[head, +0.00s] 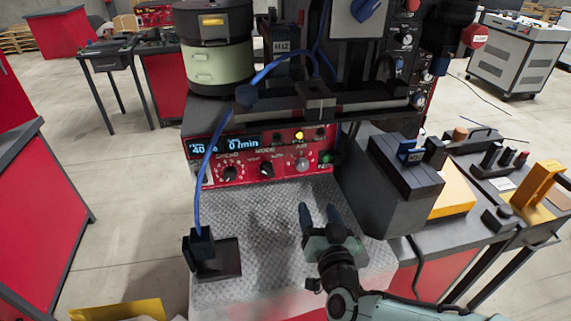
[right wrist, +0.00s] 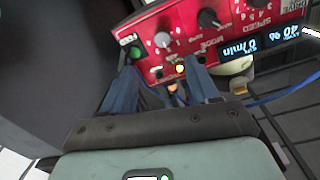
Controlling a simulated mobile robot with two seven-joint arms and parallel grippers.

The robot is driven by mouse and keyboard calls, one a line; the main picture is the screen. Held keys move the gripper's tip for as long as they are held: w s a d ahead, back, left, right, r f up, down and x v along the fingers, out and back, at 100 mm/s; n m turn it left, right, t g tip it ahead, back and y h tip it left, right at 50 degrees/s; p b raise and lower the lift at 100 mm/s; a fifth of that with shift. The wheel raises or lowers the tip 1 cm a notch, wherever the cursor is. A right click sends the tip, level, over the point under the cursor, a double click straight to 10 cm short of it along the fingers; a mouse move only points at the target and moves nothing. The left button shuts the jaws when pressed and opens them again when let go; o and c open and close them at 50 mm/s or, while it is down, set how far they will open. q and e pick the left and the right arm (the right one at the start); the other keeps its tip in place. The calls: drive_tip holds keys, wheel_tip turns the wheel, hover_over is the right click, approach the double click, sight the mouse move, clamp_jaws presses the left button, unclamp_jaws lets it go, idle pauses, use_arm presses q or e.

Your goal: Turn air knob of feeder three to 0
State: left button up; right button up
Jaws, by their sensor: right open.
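The red feeder control panel (head: 238,176) faces me in the head view, with two lit displays reading about 40 and 0 /min. The light grey air knob (head: 302,164) is at its right, beside a green button; its exact setting is too small to read. The right wrist view shows the panel upside down, with the air knob (right wrist: 162,40) beyond the fingers. My right gripper (head: 319,211) is open and empty over the metal plate, in front of and below the panel. Its blue fingers (right wrist: 161,67) point toward the knob without touching it. My left gripper is out of view.
A dark mode knob (head: 266,169) and a speed knob (head: 229,173) sit left of the air knob. A dark grey box (head: 405,185) stands close right of my gripper. A blue cable (head: 207,160) runs down to a black block at left. The metal plate (head: 262,270) is mostly clear.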

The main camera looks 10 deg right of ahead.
sight(303, 166)
drive_tip(key=w, duration=0.4)
drive_tip(key=w+b, duration=0.1)
drive_tip(key=w, duration=0.4)
drive_tip(key=w+r, duration=0.1)
drive_tip(key=w, duration=0.3)
drive_tip(key=shift+w, duration=0.4)
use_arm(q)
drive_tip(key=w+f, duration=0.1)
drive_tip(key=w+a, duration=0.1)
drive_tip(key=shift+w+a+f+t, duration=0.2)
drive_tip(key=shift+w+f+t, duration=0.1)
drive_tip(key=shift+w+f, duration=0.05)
use_arm(e)
drive_tip(key=c, duration=1)
